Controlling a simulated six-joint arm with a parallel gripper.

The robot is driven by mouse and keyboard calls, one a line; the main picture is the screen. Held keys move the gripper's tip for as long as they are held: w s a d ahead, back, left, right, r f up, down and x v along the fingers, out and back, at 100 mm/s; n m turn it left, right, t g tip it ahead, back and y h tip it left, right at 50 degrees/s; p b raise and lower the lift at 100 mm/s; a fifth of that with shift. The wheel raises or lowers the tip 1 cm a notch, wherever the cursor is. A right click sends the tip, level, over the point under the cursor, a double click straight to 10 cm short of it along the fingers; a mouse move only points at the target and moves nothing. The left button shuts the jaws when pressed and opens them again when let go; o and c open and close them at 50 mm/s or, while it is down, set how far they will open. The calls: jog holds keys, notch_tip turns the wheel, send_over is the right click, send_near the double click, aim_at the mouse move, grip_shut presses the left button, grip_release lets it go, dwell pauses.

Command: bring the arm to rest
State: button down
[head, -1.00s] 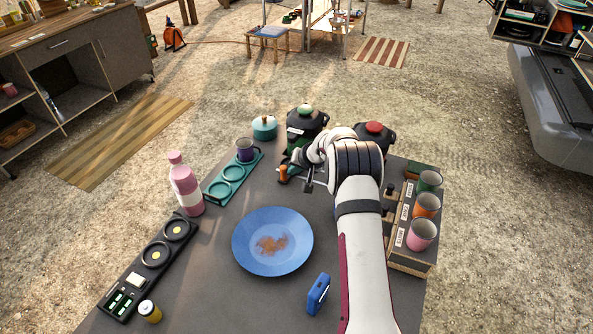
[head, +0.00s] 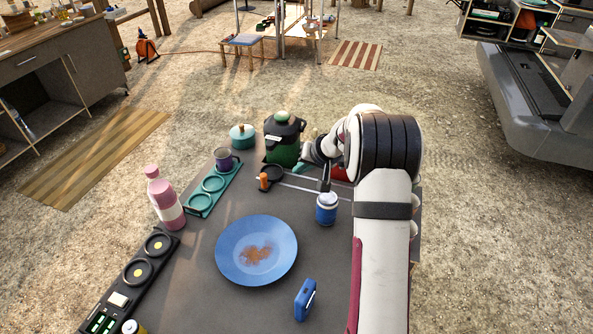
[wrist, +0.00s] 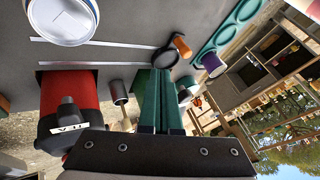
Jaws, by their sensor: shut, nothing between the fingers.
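My arm reaches over the right side of the grey table (head: 205,290) in the head view. My gripper (head: 325,182) appears just behind a blue jar with a white lid (head: 327,210). In the wrist view the gripper's green fingers (wrist: 162,100) are together, with nothing between them. The jar's round lid (wrist: 62,15) is at that view's top left, apart from the fingers. My arm hides much of the table's right side, including most of a red pot, which shows in the wrist view (wrist: 70,100).
A green pot (head: 283,140), a small black pan with an orange handle (head: 272,175) and a teal rack with a purple mug (head: 224,160) stand toward the back. A blue plate (head: 257,250), pink bottle (head: 164,200) and blue box (head: 305,300) are nearer. Bare tabletop lies between them.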

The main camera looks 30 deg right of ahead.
dwell(0.3)
jog(key=s+a+r+g+y, duration=0.1)
jog(key=s+a+r, duration=0.3)
jog(key=s+a, duration=0.3)
jog(key=s+a+r+n+g, duration=0.1)
jog(key=s+a+r+g, duration=0.1)
jog(key=s+a+r, duration=0.35)
jog(key=s+a+r+g+y, duration=0.1)
jog(key=s+a+r, duration=0.1)
jog(key=s+a, duration=0.55)
jog(key=s+a+f+g+h, duration=0.1)
jog(key=s, duration=0.9)
jog(key=s+a+g+h, duration=0.1)
jog(key=s+g, duration=0.1)
jog(key=s, duration=0.7)
jog(key=shift+s+a+f+m, duration=0.3)
jog(key=shift+s+a+f, duration=0.05)
